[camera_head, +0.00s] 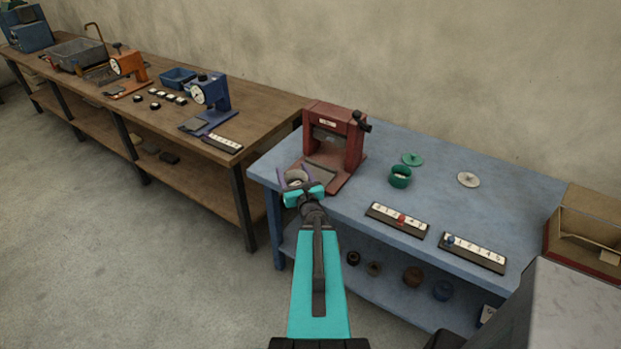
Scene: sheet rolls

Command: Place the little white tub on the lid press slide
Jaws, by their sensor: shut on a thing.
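My gripper (296,182) is at the end of my teal arm, near the front left corner of the blue table. It is shut on the little white tub (296,177), which shows as a small pale round rim between the purple fingers. The red lid press (336,138) stands just behind and to the right of the gripper.
A green tub (400,177), a green lid (412,159) and a white lid (468,180) lie right of the press. Two numbered strips (397,219) (472,252) lie along the front edge. A wooden box (585,235) stands at the right end. A brown workbench (270,110) adjoins at left.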

